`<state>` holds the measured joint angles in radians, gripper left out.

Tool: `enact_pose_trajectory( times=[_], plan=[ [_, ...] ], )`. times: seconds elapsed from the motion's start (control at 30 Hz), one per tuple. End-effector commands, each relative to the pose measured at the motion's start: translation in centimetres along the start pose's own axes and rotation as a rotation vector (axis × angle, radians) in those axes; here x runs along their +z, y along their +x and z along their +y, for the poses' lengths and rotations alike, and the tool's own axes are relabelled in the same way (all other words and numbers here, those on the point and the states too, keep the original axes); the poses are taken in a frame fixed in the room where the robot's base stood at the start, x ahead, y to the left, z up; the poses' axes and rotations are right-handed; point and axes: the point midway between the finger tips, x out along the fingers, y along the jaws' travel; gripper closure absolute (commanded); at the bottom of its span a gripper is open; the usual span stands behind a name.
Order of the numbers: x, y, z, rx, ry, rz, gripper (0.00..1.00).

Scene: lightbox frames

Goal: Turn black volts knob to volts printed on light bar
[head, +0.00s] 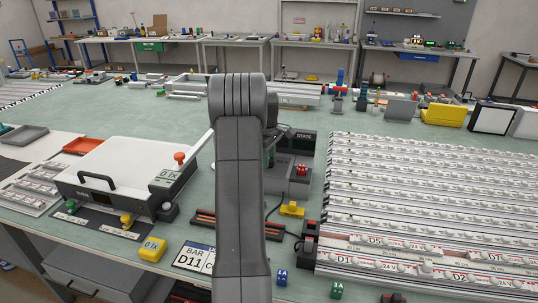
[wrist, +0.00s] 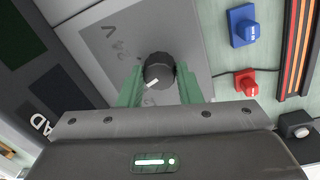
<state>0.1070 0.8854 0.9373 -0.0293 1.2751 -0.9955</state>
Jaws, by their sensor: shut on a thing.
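The black volts knob (wrist: 158,68) sits on a grey panel (wrist: 178,25) in the wrist view. Its white pointer line points down and left. My gripper (wrist: 160,80) is shut on the knob, one green finger on each side. In the head view my arm hides the knob and most of the gripper. Light bars (head: 425,180) lie in rows at the right; front ones carry "24 V" labels. A card (head: 195,258) reads "BAR D11", its lower part covered by my arm.
A blue plug (wrist: 243,25) and a red plug (wrist: 246,82) are right of the panel. A dark unit (wrist: 40,60) lies left. In the head view a white-lidded case (head: 125,170) stands left, and a yellow block (head: 152,248) lies near the front edge.

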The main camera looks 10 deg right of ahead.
Motion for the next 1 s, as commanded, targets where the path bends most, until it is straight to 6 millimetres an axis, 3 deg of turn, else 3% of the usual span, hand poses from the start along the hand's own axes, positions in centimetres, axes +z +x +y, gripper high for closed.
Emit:
enact_pose_trajectory(
  times=[1.0],
  plan=[
    [-0.14,-0.06,0.05,0.001,0.888,-0.047,0.92]
  ],
)
